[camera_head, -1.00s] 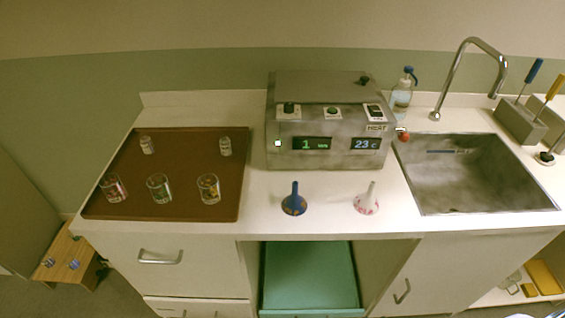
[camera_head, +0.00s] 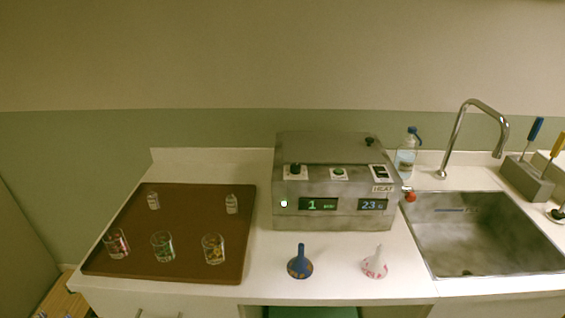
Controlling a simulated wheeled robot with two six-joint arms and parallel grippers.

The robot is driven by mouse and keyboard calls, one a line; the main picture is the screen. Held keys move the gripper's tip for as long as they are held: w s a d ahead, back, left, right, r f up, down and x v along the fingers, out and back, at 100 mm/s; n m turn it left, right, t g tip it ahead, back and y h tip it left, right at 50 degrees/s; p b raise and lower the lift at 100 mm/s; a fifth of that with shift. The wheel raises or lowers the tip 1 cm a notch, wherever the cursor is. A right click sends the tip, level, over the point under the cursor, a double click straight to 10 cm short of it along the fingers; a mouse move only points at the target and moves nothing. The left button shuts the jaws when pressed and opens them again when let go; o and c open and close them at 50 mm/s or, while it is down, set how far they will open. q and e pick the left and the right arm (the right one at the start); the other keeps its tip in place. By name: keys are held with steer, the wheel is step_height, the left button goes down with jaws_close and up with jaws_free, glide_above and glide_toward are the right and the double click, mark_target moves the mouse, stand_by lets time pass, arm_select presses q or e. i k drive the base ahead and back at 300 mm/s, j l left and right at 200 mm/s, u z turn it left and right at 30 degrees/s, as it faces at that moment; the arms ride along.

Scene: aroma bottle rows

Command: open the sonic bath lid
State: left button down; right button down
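The sonic bath (camera_head: 330,207) is a grey metal box at the back middle of the counter. Its front has green and blue displays, several controls and a HEAT label. The lid (camera_head: 322,146) on its top looks shut, with a small dark knob (camera_head: 370,141) at its right. Neither of my grippers shows in the head view.
A brown tray (camera_head: 185,207) on the left holds several small glass vessels. A sink (camera_head: 475,235), tap (camera_head: 459,135) and bottle (camera_head: 406,155) are on the right.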

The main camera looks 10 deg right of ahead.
mark_target(299, 147)
steer(key=l+z, duration=0.35)
steer(key=z, duration=0.15)
steer(key=l+z, duration=0.35)
steer(key=z, duration=0.15)
